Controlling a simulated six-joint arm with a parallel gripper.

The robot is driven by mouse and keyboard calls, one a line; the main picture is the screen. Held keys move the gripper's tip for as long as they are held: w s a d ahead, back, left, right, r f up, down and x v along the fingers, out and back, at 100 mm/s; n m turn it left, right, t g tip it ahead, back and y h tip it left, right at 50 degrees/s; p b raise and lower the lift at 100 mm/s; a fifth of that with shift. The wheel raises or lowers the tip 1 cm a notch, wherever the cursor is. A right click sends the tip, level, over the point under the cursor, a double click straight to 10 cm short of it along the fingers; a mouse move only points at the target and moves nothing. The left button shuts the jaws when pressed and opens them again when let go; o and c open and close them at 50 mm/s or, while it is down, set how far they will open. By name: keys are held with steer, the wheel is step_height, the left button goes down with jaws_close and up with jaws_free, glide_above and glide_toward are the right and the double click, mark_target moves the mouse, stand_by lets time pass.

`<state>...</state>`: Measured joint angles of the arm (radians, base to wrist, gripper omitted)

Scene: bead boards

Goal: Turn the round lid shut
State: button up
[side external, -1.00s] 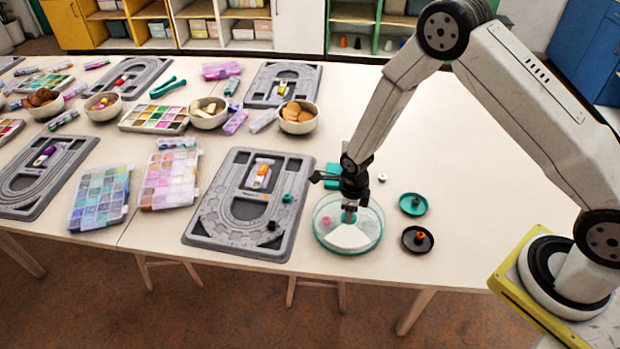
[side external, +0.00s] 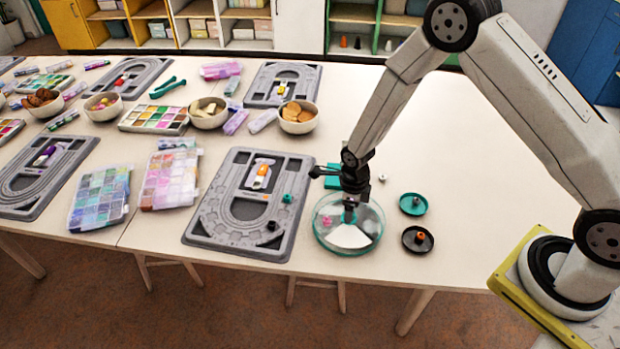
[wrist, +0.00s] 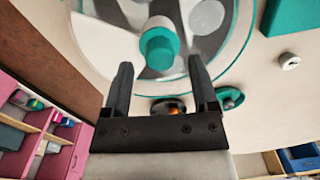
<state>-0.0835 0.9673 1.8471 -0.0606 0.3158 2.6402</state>
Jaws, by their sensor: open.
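The round lid (side external: 361,243) is a clear disc with a teal rim, lying on the round dish near the table's front edge. A white wedge and pale round patches show through or on it. In the wrist view the lid (wrist: 100,40) fills the top, with its teal knob (wrist: 158,46) standing at the middle. My gripper (side external: 350,213) is above the lid's centre, pointing down. In the wrist view my gripper (wrist: 160,68) is open, with one finger to each side of the knob's line and nothing held. In the side view the fingers mostly hide the knob.
A teal dish (side external: 413,204) and a black dish with an orange knob (side external: 417,240) lie right of the lid. A teal block (side external: 333,170) and a small white piece (side external: 382,179) are behind it. A grey bead board (side external: 205,228) lies close on the left. The table's right is clear.

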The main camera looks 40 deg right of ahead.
steer(key=shift+a+r, duration=0.1)
steer(key=shift+r, duration=3)
steer(key=shift+s+r, duration=0.1)
steer(key=s+d+r+n+t, duration=0.1)
steer(key=s+r+n, duration=0.5)
steer(key=n, duration=0.8)
steer(key=s+d+r+n+t, duration=0.1)
steer(key=s+r+n, duration=0.6)
steer(key=n, duration=0.7)
steer(key=shift+s+d+r+n, duration=0.15)
steer(key=shift+d+r+n, duration=0.15)
steer(key=shift+d+r, duration=0.45)
steer(key=shift+a, duration=0.1)
